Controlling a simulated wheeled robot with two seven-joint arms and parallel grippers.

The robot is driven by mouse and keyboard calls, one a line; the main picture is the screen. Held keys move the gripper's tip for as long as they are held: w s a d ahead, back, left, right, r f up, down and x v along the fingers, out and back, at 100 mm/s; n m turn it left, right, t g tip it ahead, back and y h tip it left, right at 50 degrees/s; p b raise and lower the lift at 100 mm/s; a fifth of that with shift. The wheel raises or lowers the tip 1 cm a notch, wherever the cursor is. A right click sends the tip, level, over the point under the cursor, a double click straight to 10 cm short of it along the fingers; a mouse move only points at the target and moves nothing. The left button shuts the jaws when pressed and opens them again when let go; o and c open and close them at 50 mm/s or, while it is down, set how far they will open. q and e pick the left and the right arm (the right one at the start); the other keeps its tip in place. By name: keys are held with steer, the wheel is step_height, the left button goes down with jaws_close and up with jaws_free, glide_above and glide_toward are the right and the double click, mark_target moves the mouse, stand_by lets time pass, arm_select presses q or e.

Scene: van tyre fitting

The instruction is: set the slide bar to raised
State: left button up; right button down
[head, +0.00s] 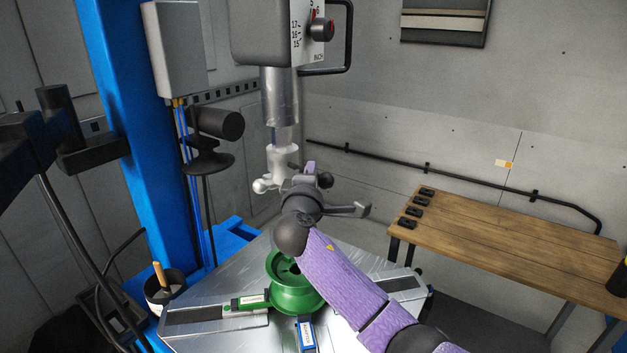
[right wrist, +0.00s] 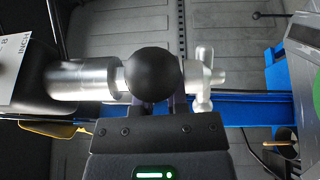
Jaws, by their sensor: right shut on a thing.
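The slide bar (head: 281,100) is a silver vertical shaft coming down from the grey head box of the tyre machine. A pale mount head (head: 283,160) is at its lower end, above the green wheel rim (head: 290,292) with a clear gap. My right gripper (head: 308,178) is at the mount head's right side, shut on a black ball knob (head: 325,180). In the right wrist view the knob (right wrist: 152,75) stands between the fingers and hides their tips and part of the shaft (right wrist: 80,80). My left gripper is not in view.
The rim sits on the metal turntable (head: 190,338) with green and blue clamps. A blue column (head: 125,120) stands at left. A wooden bench (head: 500,240) with several small black items is at right. A red-marked dial knob (head: 322,29) and black handle (head: 349,35) are on the head box.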

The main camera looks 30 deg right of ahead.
steer(key=shift+r, duration=0.8)
steer(key=shift+p, duration=0.35)
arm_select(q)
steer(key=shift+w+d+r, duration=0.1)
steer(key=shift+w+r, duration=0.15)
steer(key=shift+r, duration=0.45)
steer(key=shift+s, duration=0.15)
arm_select(e)
steer(key=c, duration=0.6)
jaws_free()
steer(key=shift+a, duration=0.1)
steer(key=shift+c, duration=0.2)
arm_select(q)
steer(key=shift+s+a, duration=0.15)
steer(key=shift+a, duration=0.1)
arm_select(e)
steer(key=shift+f, duration=0.1)
steer(key=shift+s+a, duration=0.1)
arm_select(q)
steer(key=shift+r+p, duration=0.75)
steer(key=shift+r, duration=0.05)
arm_select(e)
steer(key=v, duration=0.9)
steer(key=shift+s+a, duration=0.2)
